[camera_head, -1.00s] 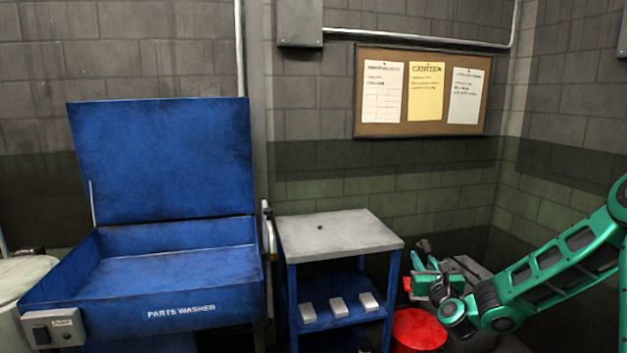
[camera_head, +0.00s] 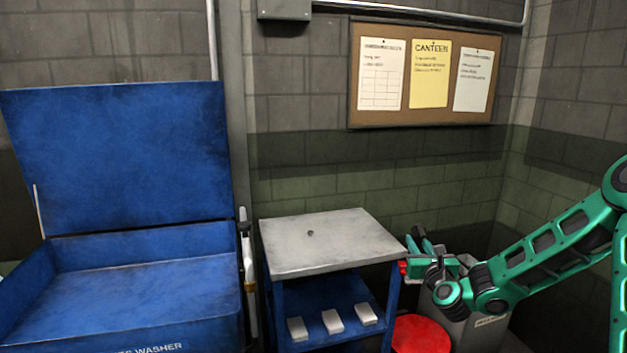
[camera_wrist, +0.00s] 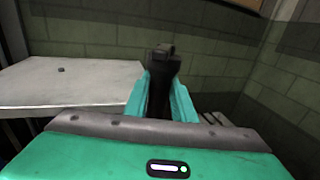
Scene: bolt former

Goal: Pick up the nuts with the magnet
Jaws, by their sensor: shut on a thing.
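My gripper (camera_head: 421,243) is to the right of the grey-topped cart (camera_head: 325,245), near its right edge. In the wrist view its two teal fingers (camera_wrist: 161,84) are shut on a black upright thing (camera_wrist: 164,62), which looks like the magnet. Its lower part is hidden between the fingers. A small dark piece (camera_head: 310,233), perhaps a nut, lies on the cart top, apart from the gripper. It also shows in the wrist view (camera_wrist: 61,70). It is too small to make out its shape or number.
The open blue parts washer (camera_head: 140,285) stands left of the cart. Several pale blocks (camera_head: 333,321) lie on the cart's lower shelf. A red round top (camera_head: 421,335) and a grey bin (camera_head: 470,327) are below my arm. Most of the cart top is clear.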

